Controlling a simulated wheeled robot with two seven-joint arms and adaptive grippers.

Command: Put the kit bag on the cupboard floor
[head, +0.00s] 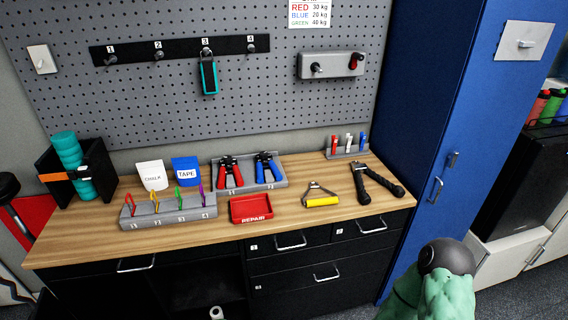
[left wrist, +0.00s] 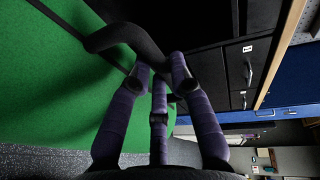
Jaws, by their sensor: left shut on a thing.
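The kit bag (left wrist: 60,100) appears as a large bright green surface with a dark band in the left wrist view; most of it lies outside the picture. My left gripper (left wrist: 162,68), with purple fingers, is shut on its thick black handle (left wrist: 118,38). Neither the bag nor this gripper shows in the head view. A tall blue cupboard (head: 440,125) stands right of the workbench in the head view. Its front, with a metal handle (head: 436,190), looks shut, and its floor is hidden.
The workbench (head: 280,218) holds a red repair tray (head: 251,209), pliers, a yellow-handled grip (head: 322,201) and a black tool (head: 377,184). Black drawers (head: 325,272) lie below, beside an open dark compartment (head: 195,285). A black unit (head: 518,170) stands right of the cupboard.

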